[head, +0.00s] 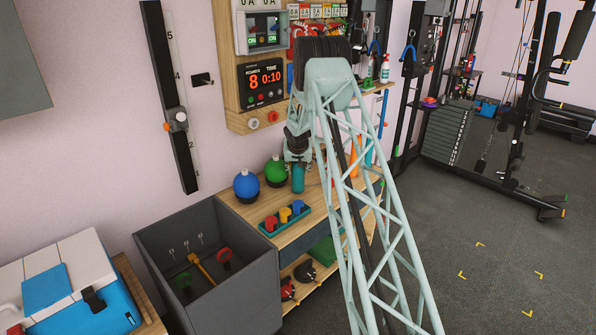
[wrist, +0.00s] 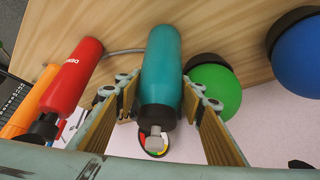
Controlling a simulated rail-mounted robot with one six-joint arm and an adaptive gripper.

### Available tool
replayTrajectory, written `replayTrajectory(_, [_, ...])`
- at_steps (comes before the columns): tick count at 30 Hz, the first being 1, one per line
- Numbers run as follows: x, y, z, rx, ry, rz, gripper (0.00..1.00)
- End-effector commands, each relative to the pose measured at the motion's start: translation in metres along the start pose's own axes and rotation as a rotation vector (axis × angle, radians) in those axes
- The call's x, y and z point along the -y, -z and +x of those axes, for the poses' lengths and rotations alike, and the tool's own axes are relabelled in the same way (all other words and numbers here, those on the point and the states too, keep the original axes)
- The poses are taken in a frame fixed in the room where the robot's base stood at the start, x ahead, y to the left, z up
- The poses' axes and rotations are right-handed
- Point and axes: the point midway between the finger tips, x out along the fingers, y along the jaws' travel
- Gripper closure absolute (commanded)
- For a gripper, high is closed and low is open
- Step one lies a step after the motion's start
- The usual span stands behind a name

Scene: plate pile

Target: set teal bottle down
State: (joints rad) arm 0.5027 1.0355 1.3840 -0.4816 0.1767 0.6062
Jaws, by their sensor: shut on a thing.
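The teal bottle (head: 298,180) stands about upright at the wooden bench top, to the right of the green ball-shaped thing. In the wrist view the teal bottle (wrist: 163,60) lies between the two fingers of my gripper (wrist: 160,98), its dark cap toward the camera and its base toward the wood. My gripper (head: 298,160) is shut on the bottle's upper part. I cannot tell whether the base touches the bench. My arm hides part of the bench to the right.
The green ball (wrist: 215,88) is close beside the right finger; the blue ball (head: 246,185) stands farther left. A red bottle (wrist: 72,75) and an orange bottle (wrist: 36,100) are on the other side. A teal tray (head: 284,219) with colored pieces lies in front on the bench (head: 244,212).

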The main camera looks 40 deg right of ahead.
Motion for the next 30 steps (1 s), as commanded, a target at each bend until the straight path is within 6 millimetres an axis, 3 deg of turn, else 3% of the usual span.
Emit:
replayTrajectory(6, [0.0001, -0.0015, 0.0026, -0.001, 0.000, 0.000, 0.77])
replayTrajectory(7, [-0.0001, -0.0017, 0.0025, 0.000, 0.000, 0.000, 0.63])
replayTrajectory(11, [0.0000, -0.0013, 0.0020, 0.000, 0.000, 0.000, 0.51])
replayTrajectory(30, [0.0001, 0.0009, -0.0053, -0.001, 0.000, 0.000, 0.51])
